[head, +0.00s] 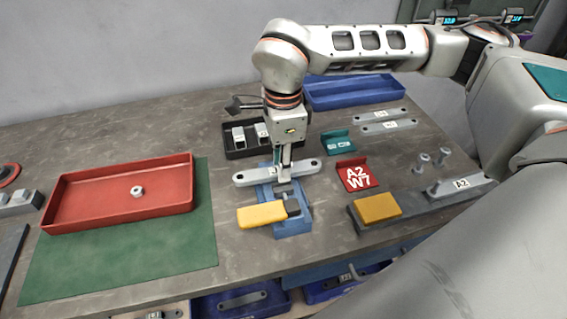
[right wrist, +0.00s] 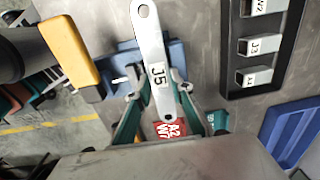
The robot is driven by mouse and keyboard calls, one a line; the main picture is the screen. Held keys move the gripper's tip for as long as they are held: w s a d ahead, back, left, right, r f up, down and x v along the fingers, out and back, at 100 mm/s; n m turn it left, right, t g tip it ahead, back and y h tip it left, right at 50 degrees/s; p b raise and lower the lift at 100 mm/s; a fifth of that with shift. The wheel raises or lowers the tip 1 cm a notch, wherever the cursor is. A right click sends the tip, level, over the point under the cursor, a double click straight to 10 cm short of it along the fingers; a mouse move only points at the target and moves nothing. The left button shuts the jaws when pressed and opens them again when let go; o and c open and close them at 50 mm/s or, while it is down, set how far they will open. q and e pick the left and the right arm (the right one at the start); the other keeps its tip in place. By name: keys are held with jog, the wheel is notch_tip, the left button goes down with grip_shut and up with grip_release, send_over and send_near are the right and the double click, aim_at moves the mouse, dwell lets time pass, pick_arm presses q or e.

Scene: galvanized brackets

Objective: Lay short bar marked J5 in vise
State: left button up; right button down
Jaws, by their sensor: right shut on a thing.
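The short grey bar marked J5 (right wrist: 152,45) has a hole near each end. My right gripper (head: 284,168) is shut on its middle; in the right wrist view the fingers (right wrist: 160,95) are on either side of it. In the head view the bar (head: 250,178) is level and lies crosswise over the back end of the blue vise (head: 293,228). I cannot tell whether it touches the vise. A yellow block (head: 261,214) is at the vise's front left; it also shows in the right wrist view (right wrist: 69,50). My left gripper is not in view.
A black tray (head: 231,154) with several marked parts stands just behind. A teal bracket (head: 338,142) and a red A2 W7 bracket (head: 356,175) are to the right. A grey plate (head: 385,217) is at the front right. A red tray (head: 120,215) lies on a green mat (head: 203,235).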

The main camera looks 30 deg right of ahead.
jog(key=shift+s+f, duration=0.2)
jog(key=shift+f, duration=0.35)
jog(key=shift+s+f, duration=0.15)
jog(key=shift+f, duration=0.35)
jog(key=c, duration=1.8)
grip_release()
jog(key=shift+o, duration=0.5)
jog(key=shift+w+a+f+g, duration=0.15)
jog(key=shift+w+g, duration=0.15)
jog(key=shift+w, duration=0.15)
jog(key=shift+s+r, duration=0.15)
jog(key=shift+r, duration=4.15)
